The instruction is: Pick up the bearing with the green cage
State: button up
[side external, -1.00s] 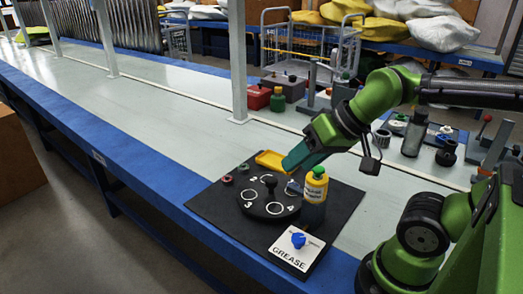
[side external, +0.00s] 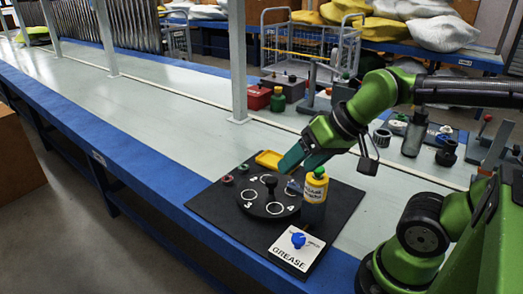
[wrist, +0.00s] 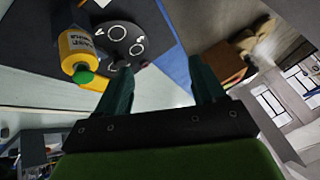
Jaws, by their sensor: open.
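Two small ring-shaped bearings lie on the black mat left of the dial, a nearer one (side external: 228,180) and a farther one (side external: 243,168). My gripper (side external: 296,170) is open and empty, above the back of the mat near the yellow tray, to the right of both rings. In the wrist view its two teal fingers (wrist: 161,68) stand wide apart with nothing between them. I cannot make out the rings clearly in that view.
A round black dial (side external: 269,196) with numbered circles and a knob sits mid-mat. A yellow bottle with a green cap (side external: 316,187) stands close to my gripper. A yellow tray (side external: 270,159) lies behind the dial, a GREASE card (side external: 297,247) in front. The bench left is clear.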

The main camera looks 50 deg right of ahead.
jog(key=w+d+f+g+h, duration=0.1)
jog(key=w+d+f, duration=0.15)
jog(key=w, duration=0.35)
jog(key=w+d+f+g, duration=0.1)
jog(key=w+d+g, duration=0.1)
jog(key=w+d, duration=0.3)
jog(key=n+h, duration=0.1)
jog(key=h, duration=0.1)
send_over(244, 166)
jog(key=s+a, duration=0.1)
jog(key=s, duration=0.2)
notch_tip(244, 166, down, 13)
jog(key=shift+w+a+f, duration=0.1)
jog(key=shift+w+f, duration=0.05)
jog(key=shift+f, duration=0.05)
jog(key=shift+x, duration=3.05)
jog(key=shift+c, duration=0.2)
jog(key=c, duration=1.1)
